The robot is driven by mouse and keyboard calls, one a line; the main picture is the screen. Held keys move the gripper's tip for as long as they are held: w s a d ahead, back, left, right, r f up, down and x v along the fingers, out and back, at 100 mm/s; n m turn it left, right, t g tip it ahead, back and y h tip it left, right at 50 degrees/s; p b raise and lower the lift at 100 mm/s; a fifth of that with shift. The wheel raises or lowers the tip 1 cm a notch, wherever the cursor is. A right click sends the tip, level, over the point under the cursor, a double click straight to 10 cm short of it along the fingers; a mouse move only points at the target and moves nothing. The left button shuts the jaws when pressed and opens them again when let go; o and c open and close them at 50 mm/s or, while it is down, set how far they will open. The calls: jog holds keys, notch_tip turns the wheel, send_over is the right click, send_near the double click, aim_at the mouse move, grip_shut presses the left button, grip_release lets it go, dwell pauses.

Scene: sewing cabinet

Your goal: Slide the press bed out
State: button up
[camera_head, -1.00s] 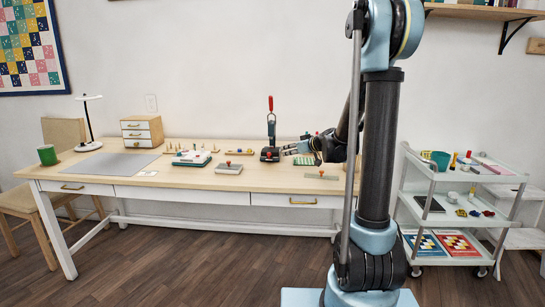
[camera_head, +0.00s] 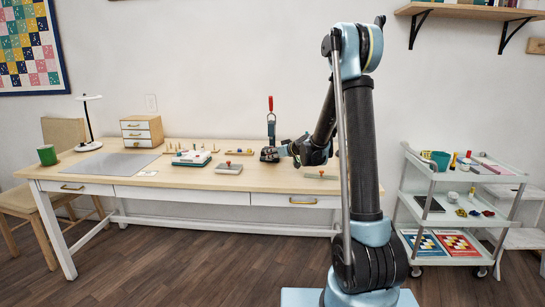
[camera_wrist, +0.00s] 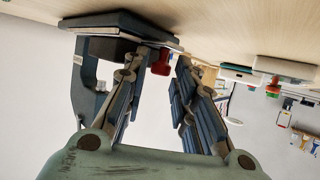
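The press stands on the table towards its right part, with an upright red handle (camera_head: 270,103) and a dark base (camera_head: 268,155). In the wrist view, the scene is inverted and the dark press base (camera_wrist: 110,22) is at upper left, with its frame (camera_wrist: 85,85) below. A red knob (camera_wrist: 160,66) shows at the press base's edge, between my fingertips. My gripper (camera_wrist: 164,70) is open, one finger on each side of the knob; contact cannot be told. In the head view, my gripper (camera_head: 284,151) is just right of the press base, partly covering it.
A white-and-teal tray (camera_head: 192,158) and a drawer box (camera_head: 142,131) stand further left. The table's front strip (camera_head: 260,185) is clear.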

jog(key=shift+w+a+f, duration=0.1)
jog(key=shift+w+a, duration=0.05)
jog(key=shift+a, duration=0.05)
jog(key=shift+c, duration=0.2)
grip_shut()
jog(key=s, duration=0.9)
jog(key=shift+a, duration=0.15)
jog(key=shift+o, duration=0.2)
grip_release()
jog(key=v, duration=1.1)
jog(key=shift+s+d, duration=0.25)
jog(key=shift+d, duration=0.1)
